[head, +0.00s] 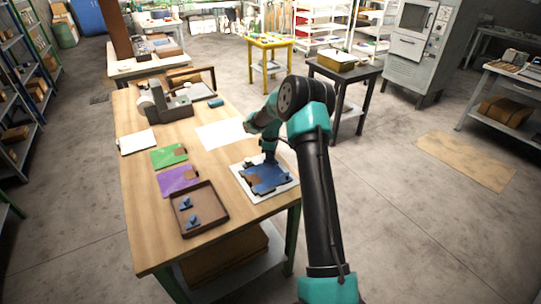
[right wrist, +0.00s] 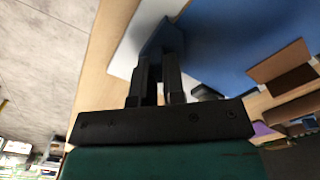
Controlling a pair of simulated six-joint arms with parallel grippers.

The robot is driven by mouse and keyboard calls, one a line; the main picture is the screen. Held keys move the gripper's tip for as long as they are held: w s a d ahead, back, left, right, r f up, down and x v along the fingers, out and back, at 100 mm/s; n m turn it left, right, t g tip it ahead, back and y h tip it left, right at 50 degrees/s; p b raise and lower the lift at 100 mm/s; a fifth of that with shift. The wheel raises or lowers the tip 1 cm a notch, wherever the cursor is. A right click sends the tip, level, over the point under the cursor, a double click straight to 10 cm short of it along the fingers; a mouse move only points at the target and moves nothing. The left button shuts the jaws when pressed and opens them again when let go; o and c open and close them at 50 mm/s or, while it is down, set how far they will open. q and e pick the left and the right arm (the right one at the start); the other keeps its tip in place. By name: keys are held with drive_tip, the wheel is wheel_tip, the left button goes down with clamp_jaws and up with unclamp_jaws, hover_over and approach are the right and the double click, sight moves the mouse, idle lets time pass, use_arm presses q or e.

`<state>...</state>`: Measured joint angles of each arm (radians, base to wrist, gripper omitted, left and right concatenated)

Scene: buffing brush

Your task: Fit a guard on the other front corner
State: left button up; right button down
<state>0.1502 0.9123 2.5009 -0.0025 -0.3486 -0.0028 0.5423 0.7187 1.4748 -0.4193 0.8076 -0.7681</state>
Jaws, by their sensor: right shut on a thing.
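A blue panel (head: 268,182) with brown patches at its edges lies on a white board (head: 246,183) at the right side of the table. It also fills the upper right of the right wrist view (right wrist: 235,45). My right gripper (head: 270,158) is at the panel's far edge. In the right wrist view its fingers (right wrist: 160,65) are shut on a small blue guard (right wrist: 157,38), close to the panel; whether they touch is unclear. Two more blue guards (head: 186,202) (head: 193,220) sit in a brown tray (head: 181,230). My left gripper is not in view.
A purple board (head: 175,181) and a green board (head: 166,157) lie left of the panel. A white sheet (head: 218,134) lies behind it. A grey machine (head: 176,110) stands at the table's far left. Bare wood (head: 150,222) shows left of the tray.

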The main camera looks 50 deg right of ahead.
drive_tip(key=shift+s+a, duration=0.1)
drive_tip(key=shift+a, duration=0.1)
idle(0.5)
drive_tip(key=c, duration=0.6)
unclamp_jaws()
drive_tip(key=shift+c, duration=0.2)
drive_tip(key=shift+r, duration=3.5)
